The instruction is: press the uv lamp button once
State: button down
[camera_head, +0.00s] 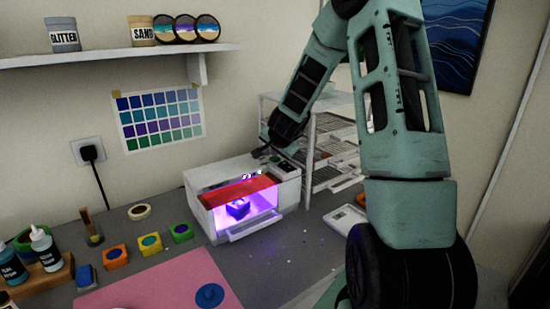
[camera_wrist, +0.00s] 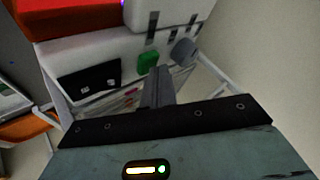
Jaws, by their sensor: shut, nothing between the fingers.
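The UV lamp (camera_head: 285,189) is a white box with a red front window, standing on the grey bench. Purple light glows inside it, around a small dark block (camera_head: 237,208). In the wrist view its white body (camera_wrist: 75,58) fills the upper left. A green button (camera_wrist: 148,62) sits on the white face, with a grey round knob (camera_wrist: 183,50) to its right. My gripper (camera_wrist: 156,74) is shut and empty, its fingertips just below the green button in the picture. I cannot tell whether they touch it.
A wire rack (camera_head: 330,135) stands close behind and right of the lamp. A white tray (camera_head: 345,218) lies to its right. Coloured moulds (camera_head: 115,256), a tape roll (camera_head: 139,212) and a pink mat (camera_head: 170,285) are to the left. A shelf (camera_head: 110,54) hangs above.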

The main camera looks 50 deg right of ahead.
aim_at(275, 159)
jog(key=shift+r+p, duration=0.45)
jog(key=shift+r, duration=0.2)
notch_tip(275, 159, up, 5)
jog(key=p, duration=0.4)
jog(key=shift+r, duration=0.1)
dwell(0.5)
